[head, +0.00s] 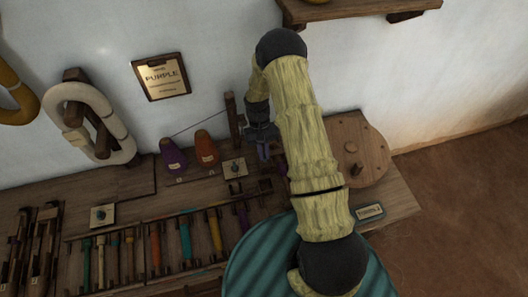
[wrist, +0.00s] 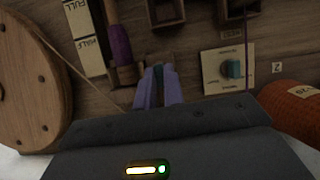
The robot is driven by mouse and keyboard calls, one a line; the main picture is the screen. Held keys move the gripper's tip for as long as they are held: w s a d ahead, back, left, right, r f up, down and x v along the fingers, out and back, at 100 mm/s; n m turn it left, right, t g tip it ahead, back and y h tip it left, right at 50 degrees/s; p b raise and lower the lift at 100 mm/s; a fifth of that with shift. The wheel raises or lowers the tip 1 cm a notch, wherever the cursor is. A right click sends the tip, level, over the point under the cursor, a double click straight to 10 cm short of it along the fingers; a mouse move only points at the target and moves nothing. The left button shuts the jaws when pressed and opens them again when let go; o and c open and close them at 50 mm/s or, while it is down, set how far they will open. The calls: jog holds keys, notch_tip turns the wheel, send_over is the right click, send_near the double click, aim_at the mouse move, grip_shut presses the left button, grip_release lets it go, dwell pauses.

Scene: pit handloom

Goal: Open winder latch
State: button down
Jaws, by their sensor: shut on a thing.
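My gripper (wrist: 158,82) has its two pale purple fingers closed around a small dark teal piece, apparently the winder latch (wrist: 166,84), on the wooden bench. Most of the latch is hidden between the fingers, so I cannot tell its position. Left of the fingers, a bobbin wound with purple thread (wrist: 120,46) sits in the wooden winder. The winder's big wooden wheel (wrist: 28,85) is at the far left, and it also shows in the head view (head: 365,150). In the head view my gripper (head: 264,150) is beside the wheel, partly hidden by my arm.
An orange cone (wrist: 298,108) and a purple cone (head: 172,157) stand nearby. A FULL/HALF gauge (wrist: 85,35) is beside the bobbin. A rack of colored bobbins (head: 185,240) lies at left. A thin cord runs from the wheel.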

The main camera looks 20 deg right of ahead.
jog(key=c, duration=1.5)
grip_release()
jog(key=shift+r, duration=0.15)
jog(key=b+v, duration=0.1)
jog(key=v, duration=1)
jog(key=shift+w+r, duration=0.15)
jog(key=shift+r, duration=0.2)
